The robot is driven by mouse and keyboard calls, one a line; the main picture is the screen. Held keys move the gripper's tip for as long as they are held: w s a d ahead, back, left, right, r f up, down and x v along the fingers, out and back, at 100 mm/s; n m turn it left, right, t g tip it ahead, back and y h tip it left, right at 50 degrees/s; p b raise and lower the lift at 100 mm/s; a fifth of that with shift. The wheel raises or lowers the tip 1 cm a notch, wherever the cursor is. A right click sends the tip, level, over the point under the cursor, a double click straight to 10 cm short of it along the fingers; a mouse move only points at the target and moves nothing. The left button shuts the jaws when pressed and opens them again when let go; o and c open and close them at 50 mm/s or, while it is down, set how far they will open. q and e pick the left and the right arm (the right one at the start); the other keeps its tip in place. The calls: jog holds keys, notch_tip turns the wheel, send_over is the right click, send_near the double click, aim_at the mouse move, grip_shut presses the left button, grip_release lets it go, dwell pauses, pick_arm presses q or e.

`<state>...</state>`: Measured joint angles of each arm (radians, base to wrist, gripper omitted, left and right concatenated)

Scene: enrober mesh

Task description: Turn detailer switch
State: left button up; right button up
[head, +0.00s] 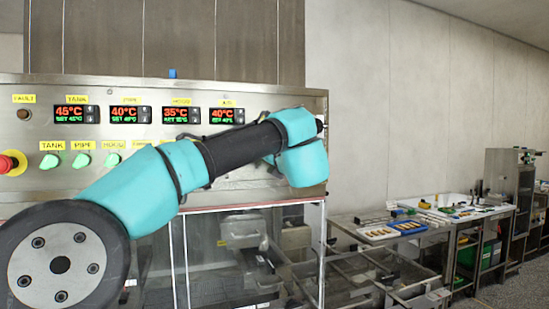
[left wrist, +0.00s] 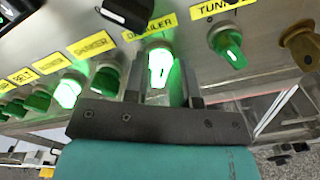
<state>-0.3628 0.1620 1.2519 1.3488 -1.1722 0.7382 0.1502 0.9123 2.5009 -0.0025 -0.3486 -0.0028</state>
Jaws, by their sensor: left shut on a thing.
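The detailer switch (left wrist: 160,60) is a green knob, brightly lit, below the yellow label reading DETAILER (left wrist: 150,27) in the left wrist view. Its handle stands roughly upright in that picture. My left gripper (left wrist: 165,85) has one finger on each side of the knob and is shut on it. In the head view my teal and black left arm crosses the control panel (head: 180,88) and hides its lower right part, including this switch. The left fingertips do not show there. My right gripper is in neither view.
Close beside the held knob are an unlit green switch (left wrist: 107,78), a lit green one (left wrist: 68,90) and the tunnel switch (left wrist: 228,45). A red stop button (head: 8,163) is at the panel's left. Benches with trays (head: 392,230) stand at right.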

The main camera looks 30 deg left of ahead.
pick_arm(q)
jog(key=o, duration=0.7)
jog(key=shift+s+d, duration=0.1)
jog(key=shift+d, duration=0.05)
jog(key=v, duration=1.7)
jog(key=shift+f, duration=0.1)
